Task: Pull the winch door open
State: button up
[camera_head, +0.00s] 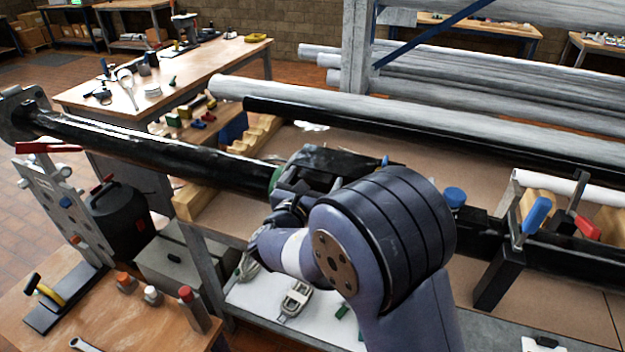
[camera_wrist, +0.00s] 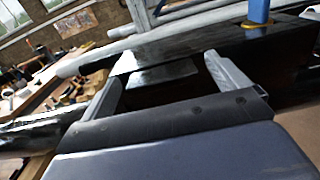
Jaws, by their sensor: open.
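A long black mast (camera_head: 150,145) lies across the bench, running from upper left to lower right. A dark, flat-topped box-like part (camera_head: 345,162) sits on it at mid-picture, just beyond my gripper (camera_head: 288,190). I take it for the winch door area, but cannot make out a door edge or handle. In the wrist view, my gripper (camera_wrist: 168,72) has its two grey fingers wide apart. A small greyish plate (camera_wrist: 163,75) and a dark recess show between them, below a black top panel (camera_wrist: 190,45). I cannot tell whether the fingers touch anything. My arm hides part of the mast.
A blue-capped post (camera_head: 454,197) and a clamp with a blue handle (camera_head: 536,215) stand along the mast at right. A grey pole (camera_head: 400,108) lies behind it. A shackle (camera_head: 296,298) lies on the lower shelf.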

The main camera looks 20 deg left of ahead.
jog(key=shift+c, duration=0.4)
jog(key=c, duration=1.3)
jog(key=shift+r+p, duration=0.2)
jog(key=shift+p, duration=0.1)
